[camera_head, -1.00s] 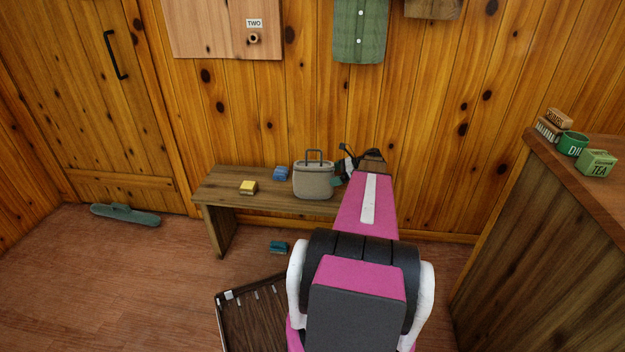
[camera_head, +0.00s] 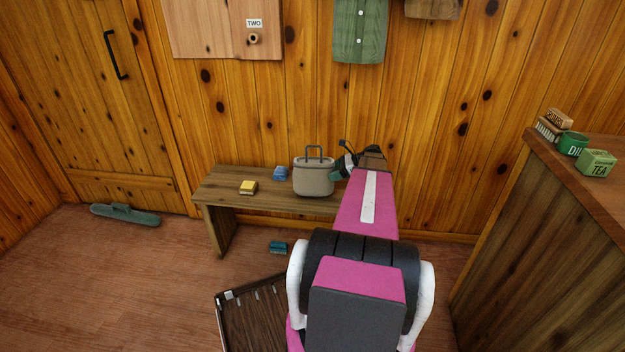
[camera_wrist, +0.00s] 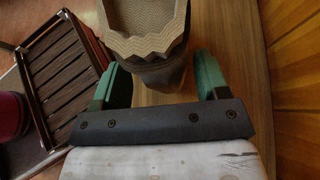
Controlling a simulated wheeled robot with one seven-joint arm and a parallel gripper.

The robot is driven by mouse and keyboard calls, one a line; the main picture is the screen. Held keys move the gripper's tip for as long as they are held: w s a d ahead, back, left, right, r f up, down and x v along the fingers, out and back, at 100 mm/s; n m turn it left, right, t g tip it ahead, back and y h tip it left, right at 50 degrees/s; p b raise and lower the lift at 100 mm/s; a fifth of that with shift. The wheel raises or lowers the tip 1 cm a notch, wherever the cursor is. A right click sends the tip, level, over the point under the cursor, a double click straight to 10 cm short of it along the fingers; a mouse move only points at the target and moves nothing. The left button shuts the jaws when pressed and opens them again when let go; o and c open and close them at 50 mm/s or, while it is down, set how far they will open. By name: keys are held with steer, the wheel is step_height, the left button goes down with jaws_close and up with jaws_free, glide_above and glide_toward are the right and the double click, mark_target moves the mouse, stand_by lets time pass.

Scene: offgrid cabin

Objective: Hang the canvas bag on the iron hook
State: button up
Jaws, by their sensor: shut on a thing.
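The canvas bag (camera_head: 313,178) is beige with a dark, upright loop handle. In the head view it is upright at the bench's right part, its underside at or just above the bench top. My gripper (camera_head: 341,160) is at the bag's right side, partly hidden by my arm. In the wrist view its green fingers (camera_wrist: 160,82) stand on either side of the bag's greyish, zigzag-patterned body (camera_wrist: 148,45), shut on it.
The wooden bench (camera_head: 220,190) holds a yellow block (camera_head: 248,187) and a blue item (camera_head: 280,173). A slatted rack (camera_head: 255,315) lies on the floor. A wooden counter (camera_head: 550,220) stands at right.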

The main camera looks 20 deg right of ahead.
mark_target(335, 161)
steer(key=shift+r, duration=2.2)
steer(key=s+a+r, duration=0.1)
steer(key=a+r, duration=0.4)
steer(key=a, duration=0.5)
steer(key=a+r+m+t, duration=0.1)
steer(key=a+r, duration=0.4)
steer(key=a, duration=0.6)
steer(key=s+a+r+h, duration=0.1)
steer(key=a+r, duration=0.4)
steer(key=a, duration=0.6)
steer(key=shift+s+a+m+t, duration=0.15)
steer(key=shift+s+m+t, duration=0.2)
steer(key=shift+m+t, duration=0.05)
